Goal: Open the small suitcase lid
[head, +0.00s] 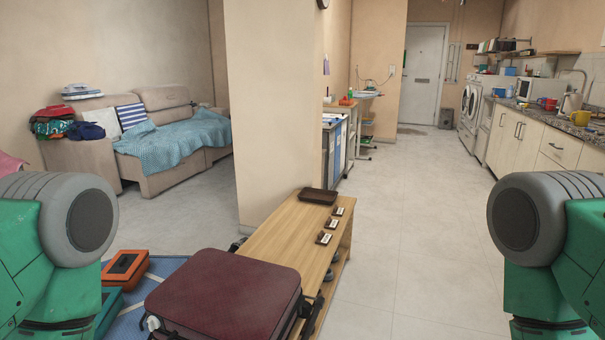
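A dark red suitcase (222,292) lies flat at the bottom centre-left of the head view, beside and partly in front of a wooden bench. Its lid looks shut. Its front lower part is cut off by the frame edge. Parts of my two green and grey arms show at the left and right edges. Neither of my grippers is in view, so I cannot see where they are relative to the suitcase.
The wooden bench (285,240) carries a dark tray (318,196) and small labelled items. Orange and teal cases lie on a blue mat (165,268) at left. A wall corner stands behind the bench. The tiled floor (415,240) is clear at right.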

